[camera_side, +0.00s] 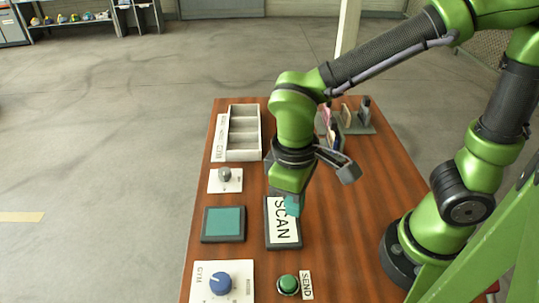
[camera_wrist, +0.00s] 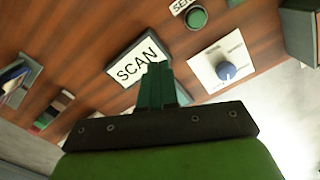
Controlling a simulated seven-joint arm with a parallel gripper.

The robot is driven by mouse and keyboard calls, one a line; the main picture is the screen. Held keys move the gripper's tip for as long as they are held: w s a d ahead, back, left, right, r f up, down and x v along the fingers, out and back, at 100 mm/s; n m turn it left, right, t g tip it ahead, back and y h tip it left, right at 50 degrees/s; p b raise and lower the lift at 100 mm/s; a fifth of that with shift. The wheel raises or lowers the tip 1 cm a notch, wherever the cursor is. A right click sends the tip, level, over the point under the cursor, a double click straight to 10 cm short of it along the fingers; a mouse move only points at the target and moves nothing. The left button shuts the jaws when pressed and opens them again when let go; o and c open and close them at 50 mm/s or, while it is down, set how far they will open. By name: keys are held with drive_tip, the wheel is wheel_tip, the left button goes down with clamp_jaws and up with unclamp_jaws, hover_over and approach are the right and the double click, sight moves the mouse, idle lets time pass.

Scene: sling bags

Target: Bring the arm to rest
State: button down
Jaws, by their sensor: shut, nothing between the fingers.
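My gripper (camera_side: 291,205) is shut and empty, pointing down over the SCAN pad in the side view. Its teal fingertips overlap the pad's upper part there; I cannot tell whether they touch it. In the wrist view the closed fingers of my gripper (camera_wrist: 158,82) stand at the middle, just in front of the pad. The SCAN pad (camera_side: 283,231) is a dark-edged plate with a white top and black letters. It also shows in the wrist view (camera_wrist: 130,68).
The brown table (camera_side: 350,220) also carries a white compartment tray (camera_side: 230,150), a grey knob (camera_side: 225,175), a teal pad (camera_side: 223,223), a blue dial (camera_side: 220,284) and a green SEND button (camera_side: 288,284). A grey rack (camera_side: 358,127) stands behind my gripper. The table's right middle is bare.

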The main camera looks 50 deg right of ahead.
drive_tip(key=w+d+r+m+t+y, duration=0.1)
drive_tip(key=d+r+m+t+y, duration=0.1)
drive_tip(key=d+r+m+t, duration=0.5)
drive_tip(key=d+r, duration=0.3)
drive_tip(key=d, duration=0.3)
drive_tip(key=shift+w+d+r+t, duration=0.15)
drive_tip(key=shift+w+d+t, duration=0.1)
drive_tip(key=shift+t, duration=0.05)
idle(0.6)
